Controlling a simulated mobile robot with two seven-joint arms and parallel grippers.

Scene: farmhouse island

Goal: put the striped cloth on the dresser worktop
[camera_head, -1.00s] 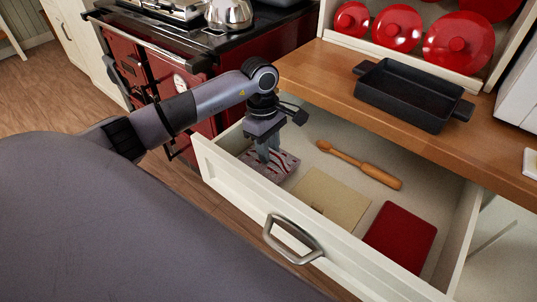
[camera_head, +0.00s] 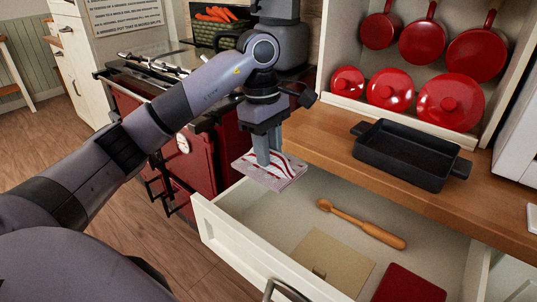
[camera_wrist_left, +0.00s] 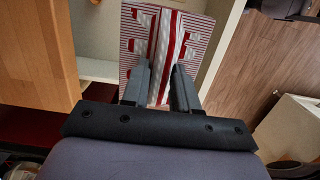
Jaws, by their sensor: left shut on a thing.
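The striped cloth (camera_head: 272,175) is a folded square, white with red stripes. My left gripper (camera_head: 268,162) is shut on it and holds it in the air above the back left corner of the open drawer. The cloth also shows in the left wrist view (camera_wrist_left: 190,28), with the fingers (camera_wrist_left: 160,88) closed on a fold of it. The dresser worktop (camera_head: 325,140) is the wooden surface to the right of the cloth, behind the drawer. My right gripper is not in view.
The open drawer (camera_head: 240,243) holds a wooden utensil (camera_head: 362,224), a beige board (camera_head: 330,262) and a red item (camera_head: 408,284). A black roasting pan (camera_head: 410,155) stands on the worktop. Red lids (camera_head: 390,90) stand behind it. The worktop's left part is bare.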

